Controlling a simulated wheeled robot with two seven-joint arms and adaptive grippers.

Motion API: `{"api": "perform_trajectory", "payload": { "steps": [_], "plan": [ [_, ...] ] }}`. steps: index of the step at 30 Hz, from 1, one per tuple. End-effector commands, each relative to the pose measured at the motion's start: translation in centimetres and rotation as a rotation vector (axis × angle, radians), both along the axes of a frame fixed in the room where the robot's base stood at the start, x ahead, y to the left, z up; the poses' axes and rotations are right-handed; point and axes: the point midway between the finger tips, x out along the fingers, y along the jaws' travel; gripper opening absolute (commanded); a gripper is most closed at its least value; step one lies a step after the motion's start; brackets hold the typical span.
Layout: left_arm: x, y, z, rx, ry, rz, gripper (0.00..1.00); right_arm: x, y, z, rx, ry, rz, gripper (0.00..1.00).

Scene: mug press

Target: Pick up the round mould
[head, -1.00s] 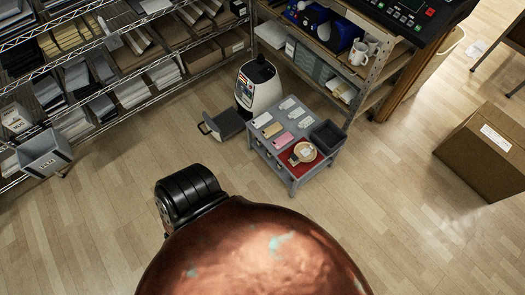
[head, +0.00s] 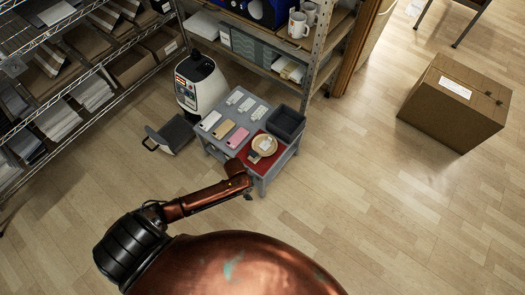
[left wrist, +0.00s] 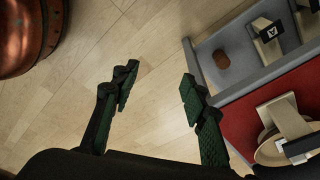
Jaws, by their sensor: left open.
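A round tan piece (head: 264,145) sits on the red mat (head: 245,158) of the small grey table (head: 262,178), with a pale part on top. It also shows at the lower right of the left wrist view (left wrist: 268,152), partly cut off. I cannot tell for certain that it is the round mould. A small brown rounded piece (left wrist: 221,59) is on a grey surface beyond the mat. My left gripper (head: 248,190) is beside the table's near edge. In the left wrist view its fingers (left wrist: 158,80) are apart and empty over the floor. My right gripper is not seen.
The table also bears several pale, pink and tan slabs (head: 236,137) and a dark bin (head: 286,122). A white-and-black machine (head: 200,85) and a dark tray (head: 170,135) stand behind left. Shelves line the back. A cardboard box (head: 455,105) stands right; floor between is clear.

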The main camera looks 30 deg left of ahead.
Motion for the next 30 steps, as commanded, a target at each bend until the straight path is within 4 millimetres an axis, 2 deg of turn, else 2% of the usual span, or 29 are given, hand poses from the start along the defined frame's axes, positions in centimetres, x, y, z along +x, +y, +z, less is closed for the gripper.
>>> {"api": "perform_trajectory", "payload": {
  "steps": [1, 3, 8, 14, 18, 22, 25, 30],
  "plan": [
    [1.1, -0.6, 0.5, 0.005, 0.002, -0.078, 0.41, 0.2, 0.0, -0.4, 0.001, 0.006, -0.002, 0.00],
    [2.1, -1.0, 1.8, 0.014, 0.011, -0.173, 0.41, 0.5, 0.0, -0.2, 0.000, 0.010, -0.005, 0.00],
    [4.6, -0.6, 4.0, 0.042, 0.024, -0.341, 0.41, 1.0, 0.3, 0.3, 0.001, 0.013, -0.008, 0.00],
    [8.8, 2.3, 6.7, 0.094, 0.036, -0.497, 0.41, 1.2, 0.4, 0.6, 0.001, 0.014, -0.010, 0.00],
    [12.3, 5.4, 9.1, 0.134, 0.039, -0.573, 0.41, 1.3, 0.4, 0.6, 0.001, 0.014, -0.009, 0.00],
    [14.7, 7.7, 11.1, 0.158, 0.041, -0.616, 0.41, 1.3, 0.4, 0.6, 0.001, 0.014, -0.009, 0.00],
    [15.4, 8.6, 11.5, 0.164, 0.043, -0.630, 0.41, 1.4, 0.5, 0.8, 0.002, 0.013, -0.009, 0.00],
    [15.5, 8.7, 10.0, 0.164, 0.044, -0.634, 0.41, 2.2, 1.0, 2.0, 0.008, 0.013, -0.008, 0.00]
  ]
}}
